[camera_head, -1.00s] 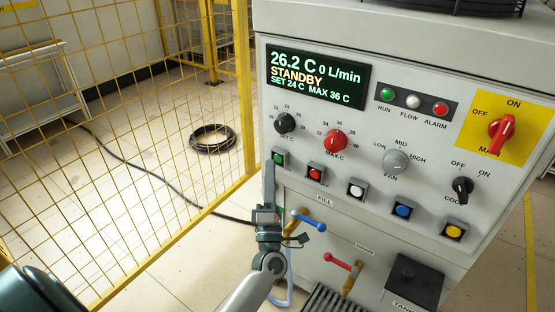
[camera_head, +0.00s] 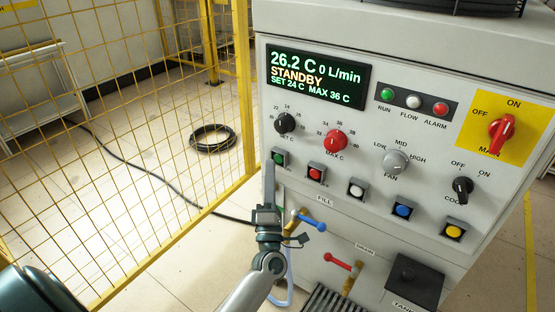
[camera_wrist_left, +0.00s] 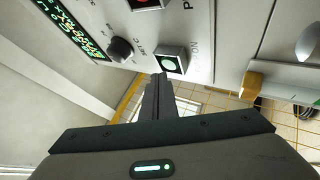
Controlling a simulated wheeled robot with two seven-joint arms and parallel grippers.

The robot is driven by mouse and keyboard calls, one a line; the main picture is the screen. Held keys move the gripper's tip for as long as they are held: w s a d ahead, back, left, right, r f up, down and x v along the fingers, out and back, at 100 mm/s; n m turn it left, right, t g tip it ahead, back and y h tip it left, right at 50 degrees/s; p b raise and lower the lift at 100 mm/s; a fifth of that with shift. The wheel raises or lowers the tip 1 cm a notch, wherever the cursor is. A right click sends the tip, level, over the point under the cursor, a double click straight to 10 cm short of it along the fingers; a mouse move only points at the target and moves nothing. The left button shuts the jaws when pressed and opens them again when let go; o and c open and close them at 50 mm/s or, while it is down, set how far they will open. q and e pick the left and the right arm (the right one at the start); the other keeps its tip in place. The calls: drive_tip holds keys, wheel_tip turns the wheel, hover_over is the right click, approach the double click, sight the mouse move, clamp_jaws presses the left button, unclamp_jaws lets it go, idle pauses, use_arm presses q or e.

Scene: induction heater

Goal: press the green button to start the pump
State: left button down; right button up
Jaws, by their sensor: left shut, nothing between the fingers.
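The green button (camera_head: 279,157) sits in a dark square frame at the left end of the button row on the machine's front panel. In the left wrist view the green button (camera_wrist_left: 169,63) is just beyond the fingertips, slightly right of them. My left gripper (camera_head: 269,167) is shut and empty, its fingers pointing up just left of the button. In the wrist view its fingertips (camera_wrist_left: 159,77) are close below the button's frame; I cannot tell whether they touch it. The display (camera_head: 316,76) reads STANDBY and 0 L/min. My right gripper is not in view.
To the right are red (camera_head: 316,172), white (camera_head: 357,188), blue (camera_head: 403,206) and yellow (camera_head: 454,229) buttons. A blue-handled valve (camera_head: 308,218) is close to my left gripper's right side.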

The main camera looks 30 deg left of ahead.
use_arm(q)
drive_tip(key=shift+w, duration=0.4)
drive_tip(key=shift+w, duration=0.3)
idle(0.8)
drive_tip(key=shift+w, duration=0.2)
idle(0.3)
drive_tip(key=shift+s, duration=0.9)
